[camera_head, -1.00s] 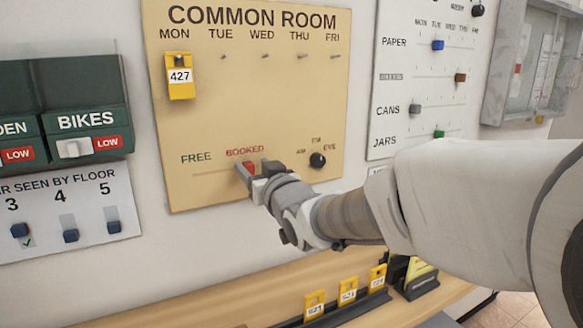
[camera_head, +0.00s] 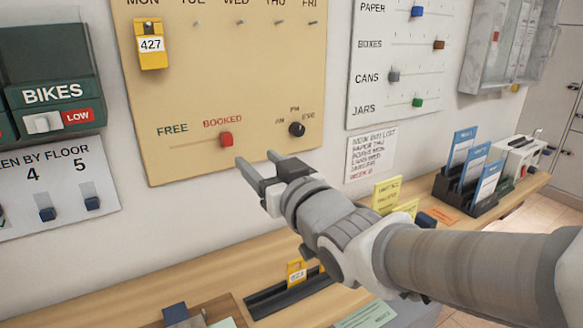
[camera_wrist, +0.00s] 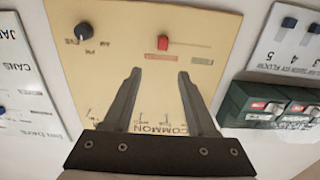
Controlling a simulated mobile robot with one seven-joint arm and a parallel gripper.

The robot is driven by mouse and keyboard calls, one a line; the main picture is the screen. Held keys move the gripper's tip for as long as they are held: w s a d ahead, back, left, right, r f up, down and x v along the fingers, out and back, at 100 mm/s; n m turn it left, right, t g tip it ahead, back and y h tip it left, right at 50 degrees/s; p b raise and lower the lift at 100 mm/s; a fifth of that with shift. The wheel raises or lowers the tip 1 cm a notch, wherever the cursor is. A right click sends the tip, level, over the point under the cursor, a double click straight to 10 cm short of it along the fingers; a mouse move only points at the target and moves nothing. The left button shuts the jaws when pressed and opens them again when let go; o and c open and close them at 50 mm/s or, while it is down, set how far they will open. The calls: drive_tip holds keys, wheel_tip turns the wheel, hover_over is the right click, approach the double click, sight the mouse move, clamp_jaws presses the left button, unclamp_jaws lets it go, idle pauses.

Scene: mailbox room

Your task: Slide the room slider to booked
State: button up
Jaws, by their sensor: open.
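The room slider is a red knob (camera_head: 226,139) on the tan COMMON ROOM board (camera_head: 200,90). It sits at the right end of its short track, under the word BOOKED and to the right of FREE. The red knob also shows in the wrist view (camera_wrist: 163,41), ahead of my fingers and apart from them. My gripper (camera_head: 254,166) is open and empty, below and to the right of the knob and clear of it. Its two spread fingers show in the wrist view (camera_wrist: 158,75) with nothing between them.
A black dial (camera_head: 297,129) sits on the board right of the slider. A wooden counter (camera_head: 225,270) runs below, with a dark rack (camera_head: 290,294) and a card holder (camera_head: 470,187). A green BIKES panel (camera_head: 60,95) is at left, a sliders board (camera_head: 400,60) at right.

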drive_tip(key=shift+v, duration=2.1)
drive_tip(key=shift+d, duration=0.1)
